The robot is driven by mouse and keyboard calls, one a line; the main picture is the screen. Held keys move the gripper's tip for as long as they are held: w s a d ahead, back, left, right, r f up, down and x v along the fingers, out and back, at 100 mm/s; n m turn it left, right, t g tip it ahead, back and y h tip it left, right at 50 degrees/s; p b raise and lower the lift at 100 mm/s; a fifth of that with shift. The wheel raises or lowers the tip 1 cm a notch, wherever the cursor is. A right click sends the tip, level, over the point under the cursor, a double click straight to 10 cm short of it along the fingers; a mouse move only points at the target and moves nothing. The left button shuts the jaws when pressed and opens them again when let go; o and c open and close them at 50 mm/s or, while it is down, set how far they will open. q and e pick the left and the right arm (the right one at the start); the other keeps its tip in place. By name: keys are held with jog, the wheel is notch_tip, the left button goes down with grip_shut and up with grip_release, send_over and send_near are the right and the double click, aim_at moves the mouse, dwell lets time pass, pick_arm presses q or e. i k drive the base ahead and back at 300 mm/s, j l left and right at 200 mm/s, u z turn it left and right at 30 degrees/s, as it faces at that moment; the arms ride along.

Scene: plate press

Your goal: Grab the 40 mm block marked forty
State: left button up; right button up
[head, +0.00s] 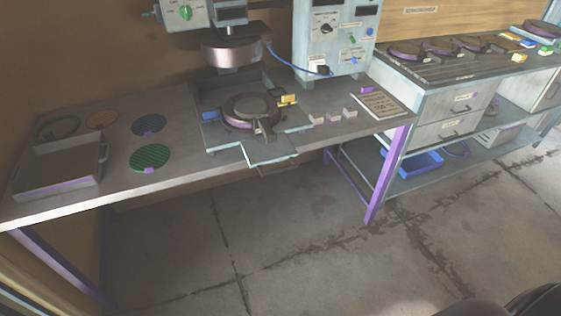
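A row of small pale blocks stands on the workbench, right of the press: a left one (317,118), a middle one (334,115) and a right one (349,112). Their markings are too small to read, so I cannot tell which block, if any, is marked forty.
The press head (229,50) hangs over a round plate (250,107) in a fixture. A printed sheet (378,104) lies right of the blocks. A tray (58,168) and several discs are at left. The floor (300,225) in front is clear.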

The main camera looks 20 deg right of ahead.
aim_at(317, 118)
jog(key=l+z, duration=0.25)
jog(key=i+l+z, duration=0.2)
jog(key=l, duration=0.2)
jog(key=l+z, duration=0.25)
jog(key=i+l+z, duration=0.25)
jog(key=i+u, duration=0.25)
jog(key=i, duration=0.15)
jog(key=i+l+u, duration=0.25)
jog(key=i+j, duration=0.1)
jog(key=i, duration=0.05)
